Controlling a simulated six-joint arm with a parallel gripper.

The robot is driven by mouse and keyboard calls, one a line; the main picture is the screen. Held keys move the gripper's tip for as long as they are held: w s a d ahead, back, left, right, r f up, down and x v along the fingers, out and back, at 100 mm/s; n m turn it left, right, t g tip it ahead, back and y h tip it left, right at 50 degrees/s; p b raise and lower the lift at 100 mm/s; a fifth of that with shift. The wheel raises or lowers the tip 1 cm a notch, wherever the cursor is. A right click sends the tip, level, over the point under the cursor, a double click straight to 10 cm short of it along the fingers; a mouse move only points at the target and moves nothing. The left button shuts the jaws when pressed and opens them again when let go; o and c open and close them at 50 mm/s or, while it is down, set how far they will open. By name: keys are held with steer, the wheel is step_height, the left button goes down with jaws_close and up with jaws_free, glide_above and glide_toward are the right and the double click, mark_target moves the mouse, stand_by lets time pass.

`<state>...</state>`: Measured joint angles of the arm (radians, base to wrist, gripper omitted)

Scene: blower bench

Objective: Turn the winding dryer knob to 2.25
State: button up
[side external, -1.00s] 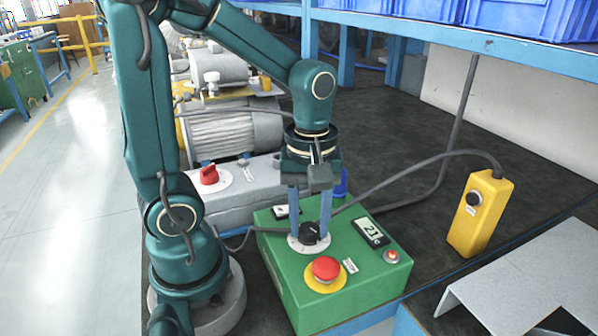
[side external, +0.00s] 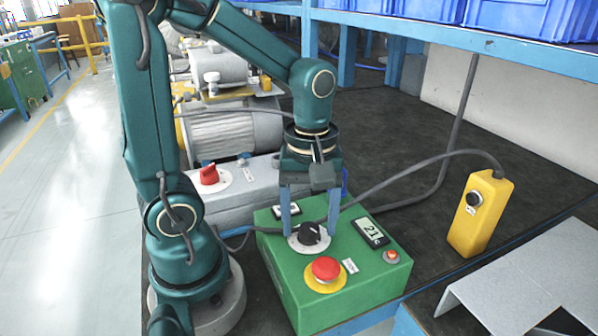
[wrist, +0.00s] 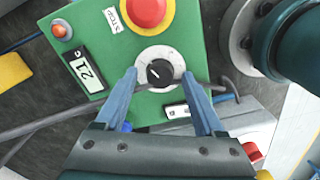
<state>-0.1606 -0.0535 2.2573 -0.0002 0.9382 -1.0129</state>
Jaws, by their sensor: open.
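The black knob (side external: 311,233) sits on a white round dial on top of the green box (side external: 345,291). In the wrist view the knob (wrist: 159,72) lies between and just beyond my fingertips, with a light pointer line on it; the dial marks are too small to read. My gripper (side external: 311,234) points down over the dial, its two blue fingers spread on either side of the knob, apart from it. My gripper also shows in the wrist view (wrist: 161,78), open and empty. Which knob is the winding dryer's cannot be read from the labels.
A red mushroom button (side external: 326,268) stands in front of the knob. A display (side external: 370,232) reading about 21 and a small red button (side external: 391,256) are to the right. A red knob (side external: 209,175) is on the grey box behind. A yellow box (side external: 480,215) with a cable stands right.

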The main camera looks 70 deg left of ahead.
mark_target(310, 228)
steer(key=shift+r, duration=2.55)
steer(key=shift+d+r, duration=0.1)
steer(key=shift+r, duration=0.1)
steer(key=s+d+m+t, duration=0.1)
steer(key=m+t, duration=0.1)
steer(key=m, duration=0.2)
steer(key=m+t, duration=0.1)
steer(key=m, duration=0.4)
steer(key=s+d+r+m+t, duration=0.1)
steer(key=m+t, duration=0.1)
steer(key=m, duration=0.2)
steer(key=shift+s+d+t, duration=0.3)
steer(key=shift+s+d, duration=0.05)
steer(key=shift+o, duration=0.2)
steer(key=shift+m, duration=0.3)
